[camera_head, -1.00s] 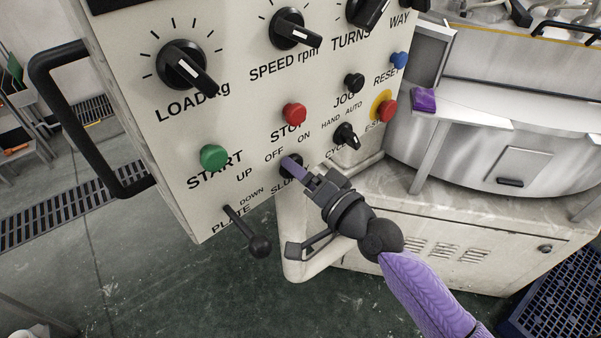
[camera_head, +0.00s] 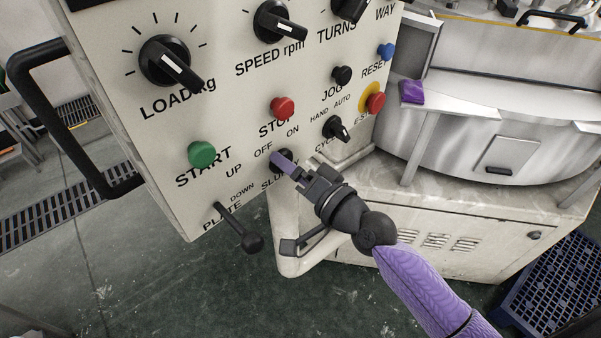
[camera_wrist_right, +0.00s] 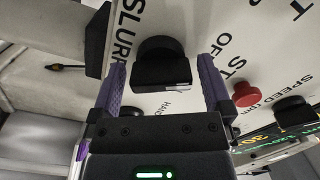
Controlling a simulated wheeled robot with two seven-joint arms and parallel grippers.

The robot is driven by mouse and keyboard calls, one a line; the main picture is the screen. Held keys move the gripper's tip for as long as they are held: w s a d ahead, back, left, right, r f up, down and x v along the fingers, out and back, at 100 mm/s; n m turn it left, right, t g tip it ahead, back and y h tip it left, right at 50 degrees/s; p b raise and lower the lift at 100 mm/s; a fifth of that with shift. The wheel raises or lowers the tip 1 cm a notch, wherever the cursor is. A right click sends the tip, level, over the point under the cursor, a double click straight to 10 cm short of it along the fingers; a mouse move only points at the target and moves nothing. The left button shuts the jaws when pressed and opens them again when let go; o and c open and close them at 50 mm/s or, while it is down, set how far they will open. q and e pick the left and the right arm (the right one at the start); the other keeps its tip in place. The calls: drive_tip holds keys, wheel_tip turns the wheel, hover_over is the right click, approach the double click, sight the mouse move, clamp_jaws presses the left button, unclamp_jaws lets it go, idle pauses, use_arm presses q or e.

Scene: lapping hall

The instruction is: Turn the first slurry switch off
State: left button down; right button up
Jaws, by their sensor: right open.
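The slurry switch (camera_wrist_right: 160,62) is a black rotary knob with a small white mark, and shows clearly in the right wrist view. The word OFF stands to its right there. In the head view the switch (camera_head: 274,158) is mostly hidden behind my purple fingers, under the OFF and ON labels. My right gripper (camera_head: 286,164) is at the panel, with its fingers apart on either side of the knob. In the wrist view a gap shows between each finger and the knob; I cannot tell how deep they reach around it. My left gripper is not in view.
The green START button (camera_head: 202,154), red STOP button (camera_head: 283,107), plate lever (camera_head: 240,230) and cycle selector (camera_head: 336,128) surround the switch. The yellow-ringed emergency stop (camera_head: 373,97) is further right. A black handle (camera_head: 25,100) juts from the panel's left side.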

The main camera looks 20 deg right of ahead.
drive_tip(key=b+v, duration=0.1)
drive_tip(key=v, duration=0.8)
drive_tip(key=shift+s+b, duration=0.3)
drive_tip(key=shift+d, duration=0.1)
